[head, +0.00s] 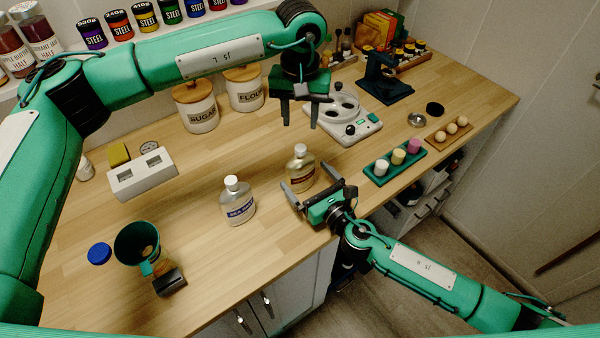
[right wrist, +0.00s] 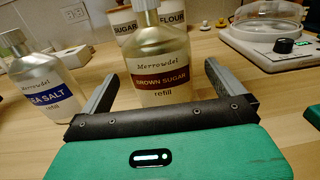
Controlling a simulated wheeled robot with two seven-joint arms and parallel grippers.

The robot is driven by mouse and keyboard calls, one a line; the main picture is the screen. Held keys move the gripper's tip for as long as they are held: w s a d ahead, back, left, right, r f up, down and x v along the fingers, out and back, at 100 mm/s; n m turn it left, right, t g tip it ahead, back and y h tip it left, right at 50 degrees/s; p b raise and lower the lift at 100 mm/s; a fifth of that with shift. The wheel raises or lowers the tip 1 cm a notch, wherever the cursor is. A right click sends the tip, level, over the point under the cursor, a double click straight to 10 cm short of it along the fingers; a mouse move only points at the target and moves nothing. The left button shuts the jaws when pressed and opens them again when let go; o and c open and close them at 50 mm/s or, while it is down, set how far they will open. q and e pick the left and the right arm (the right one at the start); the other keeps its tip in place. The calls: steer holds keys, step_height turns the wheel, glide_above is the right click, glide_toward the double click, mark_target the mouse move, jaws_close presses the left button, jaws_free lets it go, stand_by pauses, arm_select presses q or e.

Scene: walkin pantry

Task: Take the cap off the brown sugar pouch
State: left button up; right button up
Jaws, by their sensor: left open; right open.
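The brown sugar pouch (head: 301,173) stands upright on the wooden counter, with its white cap (head: 300,148) on top. In the right wrist view the pouch (right wrist: 160,66) shows its brown label between my fingers, and its cap is cut off by the top edge. My right gripper (head: 305,175) is open, low at the counter's front, with one finger on each side of the pouch; I cannot tell whether they touch it. My left gripper (head: 300,125) is open and empty, pointing down, and appears just above the cap in the head view.
A sea salt pouch (head: 237,203) stands left of the brown sugar. Sugar (head: 197,110) and flour (head: 243,90) canisters stand at the back. A green funnel (head: 131,238) is at left.

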mark_target(300, 147)
arm_select(q)
steer(key=shift+s+d+r, duration=0.1)
steer(key=shift+s, duration=0.05)
arm_select(e)
steer(key=x, duration=0.3)
steer(key=shift+a+r, duration=0.1)
steer(key=shift+w+a, duration=0.15)
steer(key=shift+w, duration=0.2)
steer(key=shift+c, duration=0.5)
steer(key=c, duration=1.8)
arm_select(q)
steer(key=m, duration=0.4)
steer(key=shift+f+m, duration=0.3)
steer(key=shift+f, duration=0.25)
step_height(300, 147, down, 7)
